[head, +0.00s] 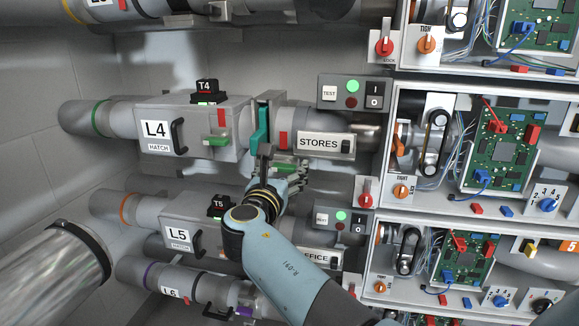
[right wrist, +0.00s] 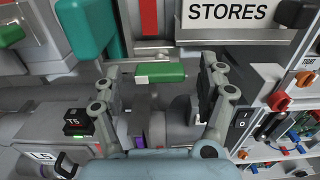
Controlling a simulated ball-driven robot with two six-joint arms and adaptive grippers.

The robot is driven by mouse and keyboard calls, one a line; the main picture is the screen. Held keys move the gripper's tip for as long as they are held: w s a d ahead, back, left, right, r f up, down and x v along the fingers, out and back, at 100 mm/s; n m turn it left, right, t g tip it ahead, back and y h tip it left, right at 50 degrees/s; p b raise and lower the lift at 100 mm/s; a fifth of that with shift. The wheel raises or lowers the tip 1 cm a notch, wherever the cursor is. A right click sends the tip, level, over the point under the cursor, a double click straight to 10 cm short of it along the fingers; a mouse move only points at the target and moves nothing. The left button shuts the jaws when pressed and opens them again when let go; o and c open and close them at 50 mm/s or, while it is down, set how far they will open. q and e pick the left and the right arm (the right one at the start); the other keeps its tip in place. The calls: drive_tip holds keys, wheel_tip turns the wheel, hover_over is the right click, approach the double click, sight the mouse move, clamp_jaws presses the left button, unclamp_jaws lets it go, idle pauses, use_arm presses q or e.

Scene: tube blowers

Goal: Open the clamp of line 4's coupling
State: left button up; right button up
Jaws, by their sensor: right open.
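Line 4's pipe housing, labelled L4 (head: 155,128), runs across the left and middle of the head view. A coupling with a teal lever (head: 259,130) sits between it and the STORES section (head: 319,143). The teal lever stands upright and also shows in the right wrist view (right wrist: 88,35). A green handle (right wrist: 160,73) with a pale end lies level below the coupling. My right gripper (right wrist: 158,82) is open, its two fingers on either side of the green handle. In the head view my right gripper (head: 282,178) is just below the coupling. My left gripper is not in view.
Another green handle (head: 216,140) is on the L4 housing. Line 5's housing (head: 180,238) and its T5 box (head: 219,206) lie below. A TEST switch box (head: 353,93) and shelves with circuit boards (head: 500,145) stand to the right.

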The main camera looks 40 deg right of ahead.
drive_tip(key=shift+r, duration=0.1)
drive_tip(key=shift+d, duration=0.1)
clamp_jaws()
idle(0.5)
